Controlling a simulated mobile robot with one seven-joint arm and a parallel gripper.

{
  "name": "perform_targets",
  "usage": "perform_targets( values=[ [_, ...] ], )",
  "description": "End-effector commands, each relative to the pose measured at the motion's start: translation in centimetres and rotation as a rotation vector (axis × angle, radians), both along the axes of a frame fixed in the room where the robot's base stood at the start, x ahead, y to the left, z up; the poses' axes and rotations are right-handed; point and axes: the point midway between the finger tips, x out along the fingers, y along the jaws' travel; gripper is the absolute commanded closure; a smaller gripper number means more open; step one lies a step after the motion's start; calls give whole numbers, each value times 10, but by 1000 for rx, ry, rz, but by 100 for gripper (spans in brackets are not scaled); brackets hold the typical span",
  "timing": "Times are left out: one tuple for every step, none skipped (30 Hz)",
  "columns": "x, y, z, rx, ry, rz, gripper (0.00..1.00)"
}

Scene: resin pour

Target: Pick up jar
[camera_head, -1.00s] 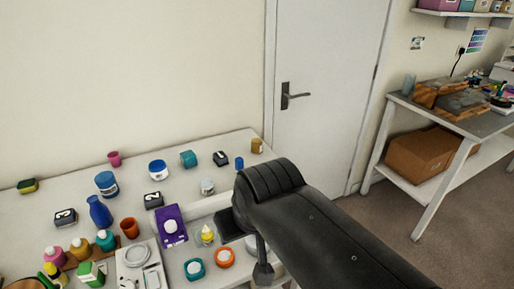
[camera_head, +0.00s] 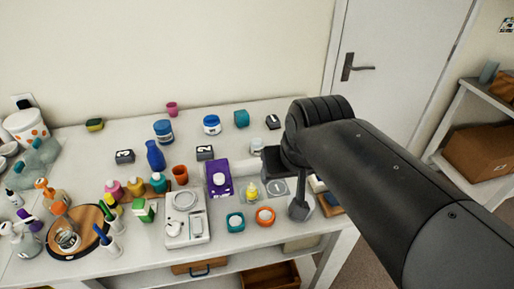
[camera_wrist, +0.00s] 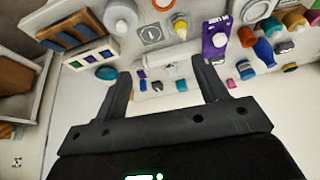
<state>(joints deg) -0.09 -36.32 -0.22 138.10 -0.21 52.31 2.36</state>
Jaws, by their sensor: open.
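Several jars stand on the white table, and I cannot tell which one is meant. Two blue jars with white on them, a left one (camera_head: 163,131) and a right one (camera_head: 212,125), stand towards the back. A small white jar (camera_head: 257,145) stands close to my gripper. A teal jar (camera_head: 235,222) and an orange jar (camera_head: 265,216) stand near the front edge. My gripper (camera_wrist: 165,80) is open above the table with nothing between its fingers. In the head view my arm hides its fingertips and part of the table.
A purple carton (camera_head: 218,179), a yellow-capped bottle (camera_head: 251,190), a blue bottle (camera_head: 155,157) and an orange cup (camera_head: 180,175) crowd the middle. A white scale (camera_head: 187,222) lies in front. The back left is clearer.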

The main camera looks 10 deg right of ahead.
Motion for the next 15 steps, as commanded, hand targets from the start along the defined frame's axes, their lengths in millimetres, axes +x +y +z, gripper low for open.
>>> perform_targets(
  values=[
    [14,-1,3,5,19,-12,34],
    [22,-1,5,8,29,-22,34],
    [34,-1,7,14,42,-33,34],
    [42,-2,8,16,51,-42,34],
    [51,-2,9,20,60,-52,34],
    [62,-3,10,23,72,-64,34],
    [71,-3,11,27,81,-73,34],
    [79,-4,11,30,90,-82,34],
    [91,-4,11,33,102,-95,34],
    [100,-5,10,35,113,-104,34],
    [109,-5,9,38,122,-114,34],
    [120,-6,8,40,134,-127,34],
    [129,-6,6,42,143,-135,34],
    [138,-7,4,44,152,-145,34],
    [150,-7,2,47,164,-159,34]
  ],
)
